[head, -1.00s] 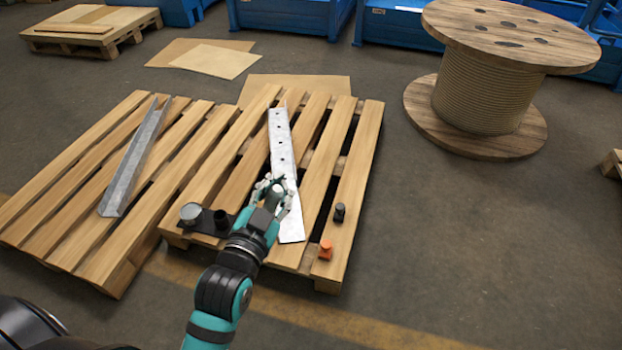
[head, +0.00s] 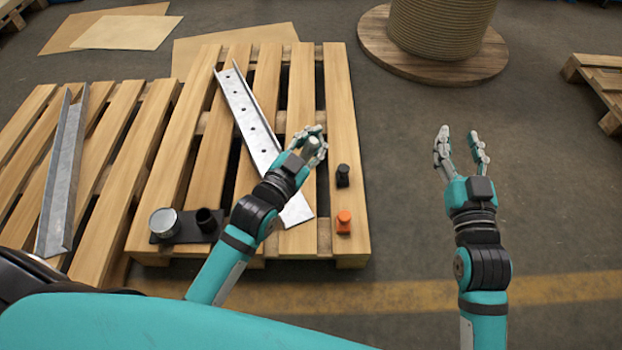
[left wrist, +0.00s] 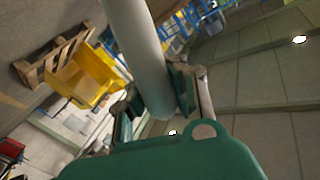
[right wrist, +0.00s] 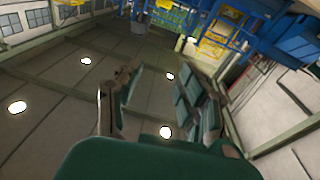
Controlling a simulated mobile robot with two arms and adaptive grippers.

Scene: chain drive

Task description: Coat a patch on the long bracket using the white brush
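A grey metal bracket with a row of holes (head: 240,102) lies slanted across the right pallet. A plain angled bracket (head: 62,180) lies on the left pallet; I cannot tell by length which is the long one. My left gripper (head: 313,147) is beside the holed bracket's right edge, shut on a white cylindrical handle, seemingly the white brush (left wrist: 140,55). The brush's bristles are not visible. My right gripper (head: 461,150) is open and empty over the floor right of the pallet; its spread fingers also show in the right wrist view (right wrist: 165,95).
A black tray at the right pallet's near left corner holds a round grey-topped tin (head: 165,222) and a black cup (head: 207,219). A black item (head: 343,175) and an orange item (head: 344,222) stand on the right slat.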

